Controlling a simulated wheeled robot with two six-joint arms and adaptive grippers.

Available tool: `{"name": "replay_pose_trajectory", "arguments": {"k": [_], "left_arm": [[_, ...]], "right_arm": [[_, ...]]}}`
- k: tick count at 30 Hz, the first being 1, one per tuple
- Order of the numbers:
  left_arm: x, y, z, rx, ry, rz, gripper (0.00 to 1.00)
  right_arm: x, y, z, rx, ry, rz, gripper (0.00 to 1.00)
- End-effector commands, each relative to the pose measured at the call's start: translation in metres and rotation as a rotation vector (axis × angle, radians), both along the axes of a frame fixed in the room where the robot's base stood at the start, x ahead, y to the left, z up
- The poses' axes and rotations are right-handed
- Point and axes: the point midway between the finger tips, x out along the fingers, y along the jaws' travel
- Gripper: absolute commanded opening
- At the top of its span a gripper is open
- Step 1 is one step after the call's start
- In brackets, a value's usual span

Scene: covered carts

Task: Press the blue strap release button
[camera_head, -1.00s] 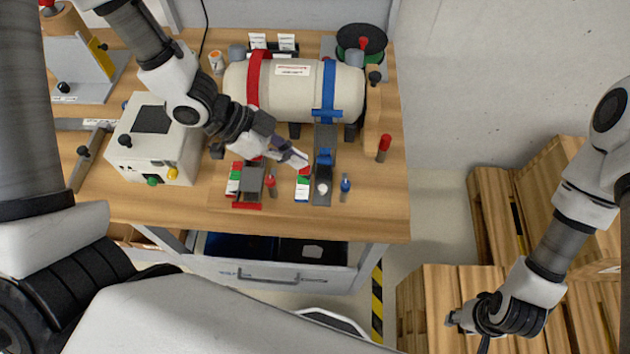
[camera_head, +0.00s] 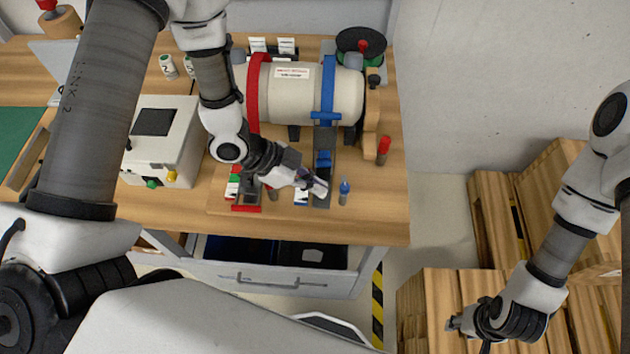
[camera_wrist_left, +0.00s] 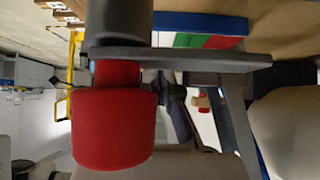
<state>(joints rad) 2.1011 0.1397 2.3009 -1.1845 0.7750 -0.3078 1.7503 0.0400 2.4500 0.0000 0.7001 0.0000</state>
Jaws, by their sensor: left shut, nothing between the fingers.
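The tank (camera_head: 300,97) carries a red strap (camera_head: 256,90) and a blue strap (camera_head: 328,92). The blue strap runs down to a grey buckle piece (camera_head: 322,202) with a blue part (camera_head: 324,158) on it. A small blue-topped post (camera_head: 344,188) stands just right of this piece; I cannot tell if it is the release button. My left gripper (camera_head: 321,188) is shut and empty, over the grey piece and left of the blue-topped post. It hides part of the piece; contact is unclear. My right gripper (camera_head: 458,322) is low at the right, its fingers too small to read.
A large red knob (camera_wrist_left: 115,125) fills the left wrist view's near side. A white box (camera_head: 165,140) with green and yellow buttons stands left of my left forearm. A red-topped post (camera_head: 383,150) stands near the bench's right edge. Wooden crates (camera_head: 500,210) are at right.

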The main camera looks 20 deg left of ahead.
Motion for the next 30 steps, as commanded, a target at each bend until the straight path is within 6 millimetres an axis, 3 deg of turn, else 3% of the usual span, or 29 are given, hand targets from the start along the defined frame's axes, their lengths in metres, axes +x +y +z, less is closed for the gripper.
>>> {"name": "replay_pose_trajectory", "arguments": {"k": [1, 3, 14, 17, 22, 25, 30], "left_arm": [[-0.001, 0.000, -0.013, 0.003, 0.004, 0.000, 0.00], [-0.001, 0.001, -0.016, 0.004, 0.004, 0.000, 0.00], [-0.003, 0.000, -0.012, 0.006, 0.013, 0.001, 0.00], [-0.002, -0.001, 0.003, 0.005, 0.010, 0.003, 0.00], [0.005, -0.003, 0.047, 0.004, -0.011, 0.004, 0.00], [0.002, 0.015, 0.053, -0.003, -0.017, 0.013, 0.00], [-0.005, 0.041, 0.085, -0.005, -0.018, 0.012, 0.00]], "right_arm": [[0.000, 0.000, -0.009, 0.000, 0.000, 0.000, 0.40], [0.000, 0.000, -0.010, 0.000, 0.000, 0.000, 0.40], [0.000, 0.000, -0.006, 0.000, 0.000, 0.000, 0.40], [0.000, 0.000, 0.007, 0.000, 0.000, 0.000, 0.40], [0.000, 0.000, 0.045, 0.000, 0.000, 0.000, 0.40], [0.000, 0.000, 0.025, 0.000, -0.001, 0.000, 0.40], [0.000, 0.000, 0.029, 0.000, 0.001, 0.000, 0.40]]}}
